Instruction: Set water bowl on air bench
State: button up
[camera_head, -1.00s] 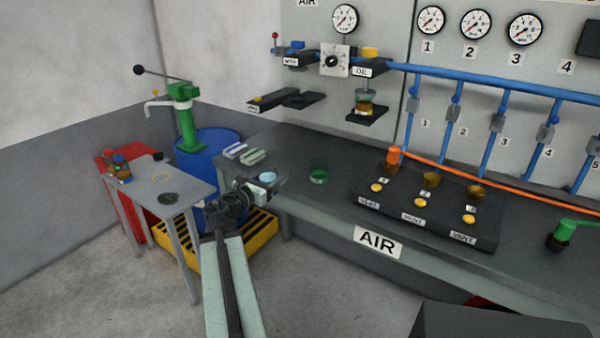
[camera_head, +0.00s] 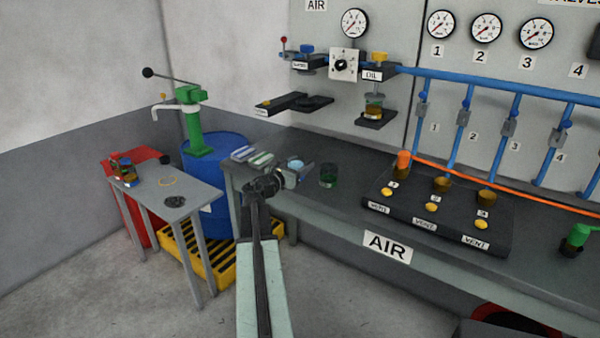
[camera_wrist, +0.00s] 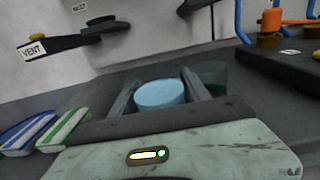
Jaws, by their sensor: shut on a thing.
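The water bowl (camera_wrist: 160,95) has a pale blue top and sits between my gripper's two fingers in the wrist view. It also shows in the head view (camera_head: 295,163). My gripper (camera_head: 299,170) is shut on it, over the left end of the air bench (camera_head: 330,215). The grey bench top also fills the background of the wrist view (camera_wrist: 75,97). The bowl's lower part is hidden by the gripper, so I cannot tell whether it touches the bench.
A green cup (camera_head: 328,175) stands just right of my gripper. Blue and green striped cloths (camera_head: 255,156) lie to its left. A black vent block (camera_head: 440,210) occupies the bench's middle. A small grey table (camera_head: 170,190) and a blue drum (camera_head: 215,165) stand left.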

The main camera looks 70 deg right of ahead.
jog(key=shift+d+f, duration=0.1)
jog(key=shift+d, duration=0.8)
jog(key=f+b, duration=0.3)
jog(key=b, duration=0.1)
jog(key=shift+s+a+f, duration=0.1)
jog(key=shift+s+f, duration=0.15)
jog(key=shift+f, duration=0.1)
jog(key=shift+w, duration=0.1)
jog(key=shift+w+a+r, duration=0.15)
jog(key=shift+w, duration=0.05)
jog(key=shift+f, duration=0.25)
jog(key=o, duration=1.6)
jog(key=shift+r, duration=0.1)
